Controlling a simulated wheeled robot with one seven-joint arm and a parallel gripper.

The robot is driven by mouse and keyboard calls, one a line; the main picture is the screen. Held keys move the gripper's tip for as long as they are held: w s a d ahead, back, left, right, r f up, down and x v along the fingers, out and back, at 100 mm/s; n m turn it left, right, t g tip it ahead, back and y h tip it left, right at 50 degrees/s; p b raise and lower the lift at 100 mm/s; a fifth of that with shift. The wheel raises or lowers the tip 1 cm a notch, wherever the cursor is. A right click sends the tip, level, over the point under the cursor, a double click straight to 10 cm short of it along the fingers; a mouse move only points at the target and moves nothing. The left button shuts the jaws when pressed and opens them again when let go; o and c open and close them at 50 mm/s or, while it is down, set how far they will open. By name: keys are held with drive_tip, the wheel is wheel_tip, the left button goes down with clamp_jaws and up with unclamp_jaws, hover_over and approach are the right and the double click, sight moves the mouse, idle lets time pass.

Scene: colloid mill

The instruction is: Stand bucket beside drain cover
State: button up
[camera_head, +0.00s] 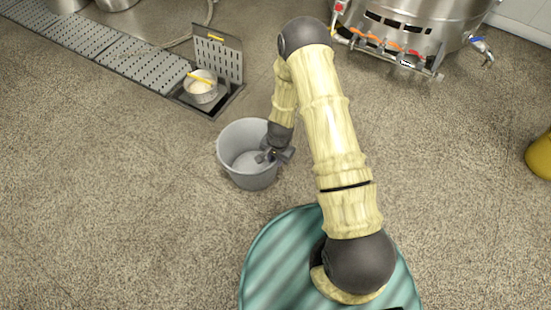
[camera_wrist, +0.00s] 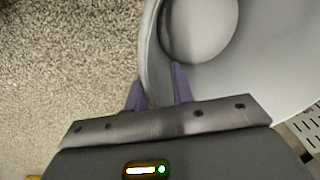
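A grey bucket (camera_head: 232,165) is upright in the middle of the floor, in front of the drain; I cannot tell if it touches the floor. The perforated drain cover (camera_head: 230,62) stands tilted up behind the open drain pit. A slotted plate shows at the lower right edge of the wrist view (camera_wrist: 308,128). My gripper (camera_head: 273,154) is at the bucket's right rim. In the wrist view its purple fingers (camera_wrist: 159,90) lie close on both sides of the bucket's wall (camera_wrist: 151,55), one outside and one inside, and look shut on it.
A strainer basket (camera_head: 201,92) with a yellow handle sits in the open pit. A row of drain plates (camera_head: 85,37) runs to the upper left. A steel vessel (camera_head: 425,18) with valves stands at upper right, a yellow object (camera_head: 540,155) at the right edge. Floor left of the bucket is clear.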

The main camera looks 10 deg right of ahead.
wheel_tip(320, 180, up, 12)
drive_tip(key=p, duration=0.6)
drive_tip(key=shift+s+d+p, duration=0.3)
drive_tip(key=shift+d+p, duration=0.1)
wheel_tip(320, 180, up, 16)
drive_tip(key=s+d+n+t, duration=0.1)
drive_tip(key=s+d+n, duration=0.1)
drive_tip(key=d+n, duration=0.15)
drive_tip(key=s+d+r+n+t, duration=0.1)
drive_tip(key=s+d+r+n, duration=0.2)
drive_tip(key=s+r, duration=0.7)
wheel_tip(320, 180, up, 3)
drive_tip(key=shift+s+d+f+n+h, duration=0.1)
drive_tip(key=shift+s+d+n+h, duration=0.05)
drive_tip(key=shift+d+n+h, duration=0.35)
